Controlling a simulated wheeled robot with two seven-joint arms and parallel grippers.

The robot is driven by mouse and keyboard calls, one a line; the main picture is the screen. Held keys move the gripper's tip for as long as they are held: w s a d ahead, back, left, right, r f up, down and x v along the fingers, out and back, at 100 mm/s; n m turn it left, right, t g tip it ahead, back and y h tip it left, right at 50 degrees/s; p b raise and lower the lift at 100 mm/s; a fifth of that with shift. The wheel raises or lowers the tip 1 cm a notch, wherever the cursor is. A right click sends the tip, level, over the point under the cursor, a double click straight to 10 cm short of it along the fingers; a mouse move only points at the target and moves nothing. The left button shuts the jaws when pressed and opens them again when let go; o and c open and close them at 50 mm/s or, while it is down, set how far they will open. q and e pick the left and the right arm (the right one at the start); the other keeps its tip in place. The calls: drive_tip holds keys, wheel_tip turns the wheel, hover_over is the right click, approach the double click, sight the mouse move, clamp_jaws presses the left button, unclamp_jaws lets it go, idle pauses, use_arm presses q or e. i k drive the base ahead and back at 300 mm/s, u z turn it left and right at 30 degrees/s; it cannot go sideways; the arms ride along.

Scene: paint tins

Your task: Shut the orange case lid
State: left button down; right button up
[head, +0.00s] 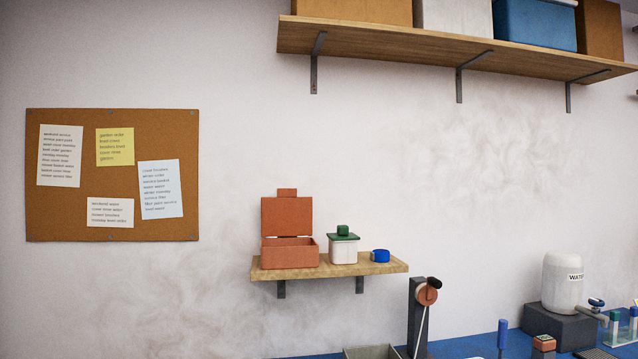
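The orange case (290,254) stands on the left part of a small wooden wall shelf (385,268). Its orange lid (287,216) is open and stands upright at the back, with a small tab on its top edge. The inside of the case is mostly hidden by its front wall. Neither of my grippers is in the head view.
Beside the case on the shelf are a white box with a green lid (343,247) and a blue round object (380,256). Below is a blue worktop (461,346) with a dark stand, a white water container (562,282) and small items. A long shelf (390,42) holds boxes above.

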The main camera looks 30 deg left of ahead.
sight(286, 214)
drive_tip(key=z, duration=0.4)
drive_tip(key=i, duration=0.9)
drive_tip(key=u, duration=0.5)
drive_tip(key=i, duration=0.7)
drive_tip(key=u, duration=0.6)
